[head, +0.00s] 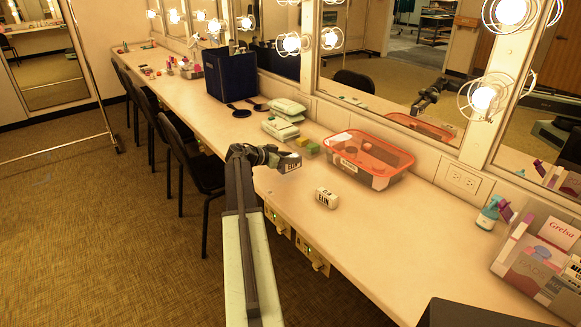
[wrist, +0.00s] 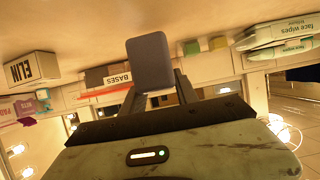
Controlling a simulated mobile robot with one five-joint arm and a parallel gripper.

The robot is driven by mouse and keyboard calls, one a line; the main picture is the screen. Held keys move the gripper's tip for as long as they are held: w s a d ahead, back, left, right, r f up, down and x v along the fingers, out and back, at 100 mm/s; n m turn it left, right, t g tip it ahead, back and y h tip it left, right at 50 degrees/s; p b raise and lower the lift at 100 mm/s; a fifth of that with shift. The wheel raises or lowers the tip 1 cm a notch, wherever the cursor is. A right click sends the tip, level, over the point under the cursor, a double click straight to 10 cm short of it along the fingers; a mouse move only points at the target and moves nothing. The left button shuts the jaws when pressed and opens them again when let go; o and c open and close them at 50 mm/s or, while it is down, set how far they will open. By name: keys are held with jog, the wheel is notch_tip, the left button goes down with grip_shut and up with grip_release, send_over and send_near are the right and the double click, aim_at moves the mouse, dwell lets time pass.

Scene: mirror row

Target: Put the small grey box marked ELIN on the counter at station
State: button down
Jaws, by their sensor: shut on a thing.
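My gripper (head: 272,156) is shut on a small grey box (head: 290,164), held above the counter (head: 275,190). The box has a pale label with short dark lettering that looks like ELIN. In the wrist view the grey box (wrist: 150,62) sits between the two fingers, its plain side showing. A second box, whitish and marked ELIN (head: 326,198), stands on the counter to the right of my gripper and apart from it. It also shows in the wrist view (wrist: 30,70), where the picture is upside down.
A clear red-rimmed tub (head: 368,160) stands behind the whitish box. Green and yellow blocks (head: 308,147), face wipes packs (head: 283,125) and a dark blue case (head: 240,75) line the counter. A spray bottle (head: 489,213) stands right. Chairs (head: 190,160) line the front; mirrors stand behind.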

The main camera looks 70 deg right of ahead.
aim_at(290, 166)
notch_tip(290, 166, down, 4)
jog(key=b, duration=0.2)
jog(key=shift+b, duration=0.4)
jog(key=shift+r, duration=0.25)
jog(key=shift+f, duration=0.15)
jog(key=c, duration=0.9)
grip_release()
jog(key=shift+r, duration=0.25)
jog(key=p+v, duration=0.5)
jog(key=v, duration=0.7)
jog(key=shift+s+a, duration=0.1)
